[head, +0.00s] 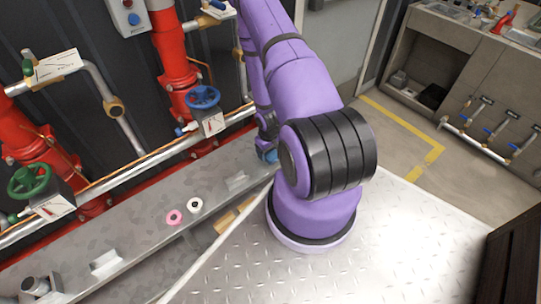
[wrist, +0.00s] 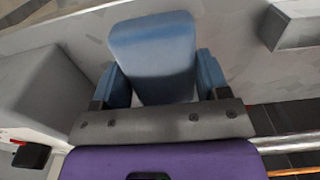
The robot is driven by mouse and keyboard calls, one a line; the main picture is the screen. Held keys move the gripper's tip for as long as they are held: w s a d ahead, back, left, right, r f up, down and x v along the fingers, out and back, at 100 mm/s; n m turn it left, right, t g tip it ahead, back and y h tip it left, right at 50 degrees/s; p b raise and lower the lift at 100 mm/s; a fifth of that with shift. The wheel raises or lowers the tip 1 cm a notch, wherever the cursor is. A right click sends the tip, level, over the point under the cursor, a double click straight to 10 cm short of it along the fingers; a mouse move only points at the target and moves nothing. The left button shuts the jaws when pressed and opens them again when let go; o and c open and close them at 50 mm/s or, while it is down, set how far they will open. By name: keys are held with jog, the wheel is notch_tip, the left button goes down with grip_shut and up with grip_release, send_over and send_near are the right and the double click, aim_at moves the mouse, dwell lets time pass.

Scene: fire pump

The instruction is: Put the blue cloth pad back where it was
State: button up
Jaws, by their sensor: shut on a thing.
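The blue cloth pad (wrist: 153,55) is between the two blue-tipped fingers of my gripper (wrist: 162,80) in the wrist view. My gripper is shut on it, and the pad sticks out past the fingertips over a grey surface. In the head view my gripper (head: 267,150) is mostly hidden behind my purple arm, and a small blue patch shows by the grey ledge (head: 140,235). I cannot tell there whether the patch is pad or fingertip, or whether the pad touches the ledge.
A pink ring (head: 174,217) and a white ring (head: 195,205) lie on the ledge, with wooden pieces (head: 226,222) near its front edge. Red pipes with a blue handwheel (head: 203,97) and a green handwheel (head: 29,181) stand behind. A grey block (wrist: 40,95) is left in the wrist view.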

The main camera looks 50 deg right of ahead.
aim_at(271, 155)
jog(key=shift+d, duration=0.5)
notch_tip(271, 155, down, 4)
jog(key=shift+d+r, duration=0.1)
jog(key=shift+r, duration=0.1)
jog(key=shift+c, duration=0.4)
jog(key=o, duration=0.9)
